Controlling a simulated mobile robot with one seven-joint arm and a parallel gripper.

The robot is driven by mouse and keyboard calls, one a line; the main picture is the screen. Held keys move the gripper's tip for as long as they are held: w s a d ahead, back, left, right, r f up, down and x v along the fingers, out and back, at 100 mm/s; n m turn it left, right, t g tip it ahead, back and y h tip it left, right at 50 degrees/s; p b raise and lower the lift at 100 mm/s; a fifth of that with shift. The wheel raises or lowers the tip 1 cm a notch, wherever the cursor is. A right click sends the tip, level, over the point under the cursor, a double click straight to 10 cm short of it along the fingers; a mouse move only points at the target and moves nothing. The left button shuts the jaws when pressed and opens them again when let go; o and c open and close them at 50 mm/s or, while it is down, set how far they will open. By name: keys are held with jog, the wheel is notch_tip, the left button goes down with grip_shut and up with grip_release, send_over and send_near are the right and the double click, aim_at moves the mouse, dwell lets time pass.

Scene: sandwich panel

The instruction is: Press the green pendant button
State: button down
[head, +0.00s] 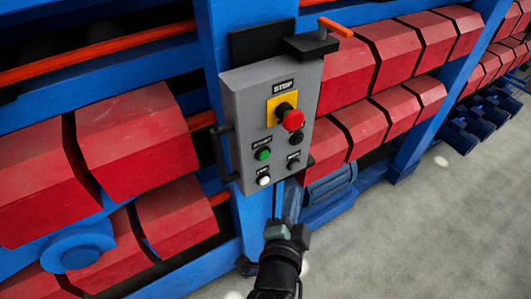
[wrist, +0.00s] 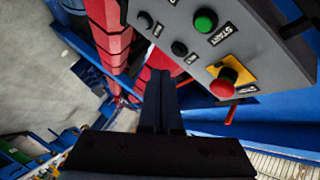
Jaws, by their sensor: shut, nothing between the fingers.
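The green button (head: 263,154) is on the left side of a grey pendant box (head: 240,120), below the red mushroom stop button (head: 293,120) on its yellow plate. In the wrist view the green button (wrist: 205,20) is near the top, with a START label beside it, and the red button (wrist: 224,83) is lower right. My gripper (head: 291,192) is below the box's lower edge in the head view. In the wrist view my gripper (wrist: 160,73) has its dark fingers together and empty, apart in the picture from the green button. Depth to the panel is unclear.
A white button (head: 263,180) is below the green one; black controls (head: 297,138) are to the right. A blue post (head: 215,45) stands behind the box. Red rollers (head: 135,130) flank it. Grey floor (head: 440,200) is open at right.

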aim_at(264, 155)
jog(key=w+a+b, duration=0.4)
jog(key=w+a, duration=0.1)
jog(key=w, duration=0.2)
jog(key=shift+b, duration=0.3)
jog(key=shift+a, duration=0.1)
jog(key=shift+w+a, duration=0.1)
jog(key=shift+w, duration=0.1)
dwell(1.8)
jog(key=shift+w+a+b, duration=0.15)
jog(key=shift+w+b, duration=0.1)
jog(key=shift+b, duration=0.25)
jog(key=shift+w+a+b, duration=0.25)
jog(key=shift+w+b, duration=0.05)
jog(key=shift+b, duration=0.15)
dwell(0.4)
jog(key=shift+s, duration=0.1)
jog(key=shift+s+d, duration=0.45)
jog(key=shift+s, duration=0.15)
